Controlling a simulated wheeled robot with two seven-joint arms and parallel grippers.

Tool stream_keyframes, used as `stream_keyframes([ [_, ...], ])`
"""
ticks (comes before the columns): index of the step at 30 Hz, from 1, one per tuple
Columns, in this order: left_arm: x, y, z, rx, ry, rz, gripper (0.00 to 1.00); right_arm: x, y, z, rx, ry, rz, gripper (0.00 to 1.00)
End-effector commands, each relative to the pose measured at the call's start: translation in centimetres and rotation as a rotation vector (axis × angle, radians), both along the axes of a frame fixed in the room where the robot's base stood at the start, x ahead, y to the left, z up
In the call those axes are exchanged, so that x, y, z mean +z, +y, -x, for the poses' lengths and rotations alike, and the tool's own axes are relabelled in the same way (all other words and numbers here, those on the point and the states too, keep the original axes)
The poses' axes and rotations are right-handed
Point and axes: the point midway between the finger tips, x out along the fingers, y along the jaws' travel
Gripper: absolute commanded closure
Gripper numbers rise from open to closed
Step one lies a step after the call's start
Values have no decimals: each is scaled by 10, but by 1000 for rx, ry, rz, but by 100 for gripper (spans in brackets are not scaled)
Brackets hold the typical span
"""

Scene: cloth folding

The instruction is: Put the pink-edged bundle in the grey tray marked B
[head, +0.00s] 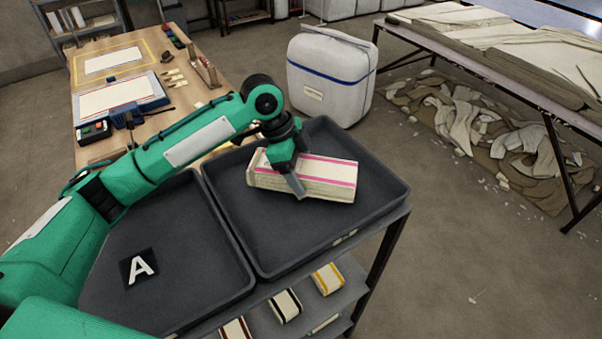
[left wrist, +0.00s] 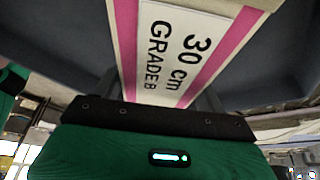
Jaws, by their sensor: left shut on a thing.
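The pink-edged bundle (head: 325,181) is a cream stack of cloth with pink stripes. My left gripper (head: 293,181) is shut on it from above. In the left wrist view the bundle (left wrist: 180,45) shows a white label reading "30 cm GRADE B" between two pink bands. The bundle is within the outline of the right-hand grey tray (head: 375,187); I cannot tell if it touches the tray floor. No letter shows on this tray; the bundle and arm hide part of its floor. The left-hand grey tray (head: 205,260) bears a white letter A. My right gripper is not in view.
Several striped bundles (head: 327,278) lie on the shelf below the trays. A wooden workbench (head: 205,97) with papers and tools stands behind, beside a white bin with a blue band (head: 330,77). A cloth-covered table (head: 470,58) is at the right, with scraps beneath.

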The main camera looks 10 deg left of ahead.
Motion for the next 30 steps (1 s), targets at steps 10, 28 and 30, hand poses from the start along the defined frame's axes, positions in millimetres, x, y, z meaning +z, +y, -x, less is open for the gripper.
stream_keyframes([
  [10, -26, 0, 0, 0, -1, 1, 57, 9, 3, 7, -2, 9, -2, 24],
  [28, -26, 0, 0, 0, 0, 0, 6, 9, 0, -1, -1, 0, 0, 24],
  [30, -22, 2, -1, 0, -1, 0, 6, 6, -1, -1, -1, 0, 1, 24],
])
